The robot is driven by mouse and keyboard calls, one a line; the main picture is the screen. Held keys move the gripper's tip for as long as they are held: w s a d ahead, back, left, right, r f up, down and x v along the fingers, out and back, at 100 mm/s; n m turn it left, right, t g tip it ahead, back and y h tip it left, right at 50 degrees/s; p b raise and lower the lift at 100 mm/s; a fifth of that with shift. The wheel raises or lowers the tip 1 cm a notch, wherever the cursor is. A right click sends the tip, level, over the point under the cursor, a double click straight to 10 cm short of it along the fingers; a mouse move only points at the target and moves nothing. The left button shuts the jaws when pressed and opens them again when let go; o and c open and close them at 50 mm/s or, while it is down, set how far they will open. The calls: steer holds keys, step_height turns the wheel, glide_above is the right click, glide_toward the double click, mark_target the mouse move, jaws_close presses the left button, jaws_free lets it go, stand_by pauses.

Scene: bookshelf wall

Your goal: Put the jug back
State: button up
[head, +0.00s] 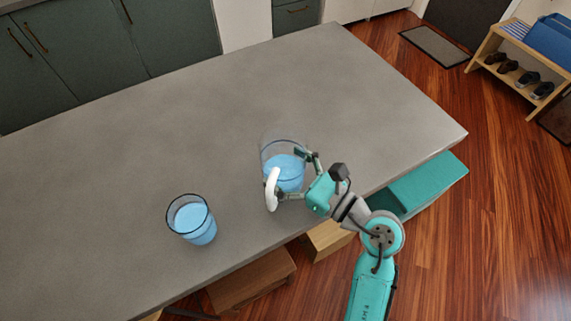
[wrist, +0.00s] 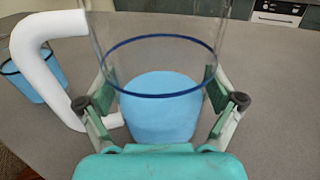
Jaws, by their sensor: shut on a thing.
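The jug (head: 280,166) is clear, with a white handle (head: 272,190) and blue liquid in its lower part. It is upright over the near part of the grey counter, right of the glass. My gripper (head: 291,175) is shut on the jug, with one finger on each side of its body. In the wrist view the jug (wrist: 160,110) fills the middle between my fingers, its handle out to the left. A clear glass (head: 193,222) with a dark rim holds blue liquid and stands near the counter's front edge. I cannot tell whether the jug touches the counter.
The grey counter (head: 110,170) is otherwise bare, with free room behind and left of the jug. A teal bench (head: 428,184) and wooden stools (head: 252,280) stand at the counter's front edge. A shoe rack (head: 515,78) stands at the far right.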

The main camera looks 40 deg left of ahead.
steer(key=o, duration=1.5)
steer(key=shift+f, duration=0.1)
steer(key=d, duration=1.2)
